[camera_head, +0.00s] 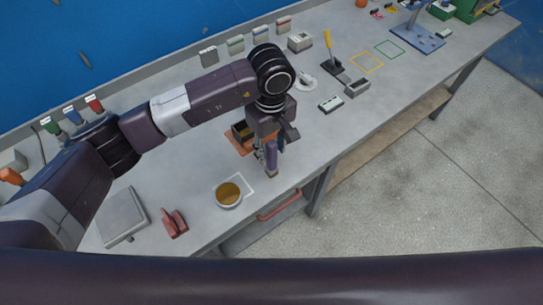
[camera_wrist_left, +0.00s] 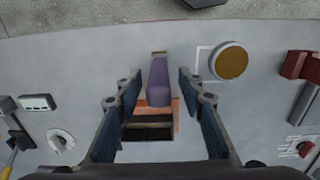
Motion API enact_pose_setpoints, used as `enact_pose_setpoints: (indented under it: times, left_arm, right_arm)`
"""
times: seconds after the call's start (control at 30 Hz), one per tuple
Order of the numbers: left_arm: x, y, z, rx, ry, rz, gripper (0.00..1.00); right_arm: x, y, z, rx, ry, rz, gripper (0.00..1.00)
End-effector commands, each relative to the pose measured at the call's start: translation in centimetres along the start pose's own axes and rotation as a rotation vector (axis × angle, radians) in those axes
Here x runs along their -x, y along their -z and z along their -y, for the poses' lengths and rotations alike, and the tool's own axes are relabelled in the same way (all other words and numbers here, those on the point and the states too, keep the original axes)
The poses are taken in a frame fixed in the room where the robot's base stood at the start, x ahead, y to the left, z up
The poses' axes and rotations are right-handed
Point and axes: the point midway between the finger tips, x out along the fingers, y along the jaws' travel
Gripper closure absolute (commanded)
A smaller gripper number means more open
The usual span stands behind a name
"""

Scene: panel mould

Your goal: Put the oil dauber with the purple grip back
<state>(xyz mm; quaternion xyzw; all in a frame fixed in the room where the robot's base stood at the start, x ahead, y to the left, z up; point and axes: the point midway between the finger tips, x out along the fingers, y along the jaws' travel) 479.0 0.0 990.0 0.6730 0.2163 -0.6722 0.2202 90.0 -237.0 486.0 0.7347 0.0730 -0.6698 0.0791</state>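The oil dauber has a purple grip (camera_wrist_left: 158,82) and a small tan end (camera_head: 271,175). In the left wrist view it lies between my left gripper's fingers, with a gap on both sides. My left gripper (camera_wrist_left: 158,85) is open around it; in the head view the gripper (camera_head: 268,150) reaches down over the bench and partly hides the dauber. I cannot tell whether the dauber touches the bench. My right gripper is not in view.
A round dish of amber oil (camera_head: 228,194) stands at a white outline near the front edge. A red block (camera_head: 174,222) and grey plate (camera_head: 122,215) lie further left. A grey-white device (camera_head: 331,104) lies to the right. The bench's front edge is close to the dauber.

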Motion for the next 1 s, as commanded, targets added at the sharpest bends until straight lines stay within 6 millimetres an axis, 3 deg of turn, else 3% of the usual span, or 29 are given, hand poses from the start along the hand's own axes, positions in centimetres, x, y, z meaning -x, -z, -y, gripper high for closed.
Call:
enact_pose_setpoints:
  times: [0.1,0.43,1.0]
  left_arm:
    - [2.5,0.2,-0.2,0.000,-0.006,-0.005,0.64]
    - [8.0,0.1,-0.1,0.001,-0.002,-0.002,0.64]
    - [8.8,0.0,0.0,0.001,-0.001,0.000,0.64]
  right_arm:
    - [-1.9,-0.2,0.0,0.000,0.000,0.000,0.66]
    - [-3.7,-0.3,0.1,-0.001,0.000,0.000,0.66]
    - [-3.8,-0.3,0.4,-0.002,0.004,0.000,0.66]
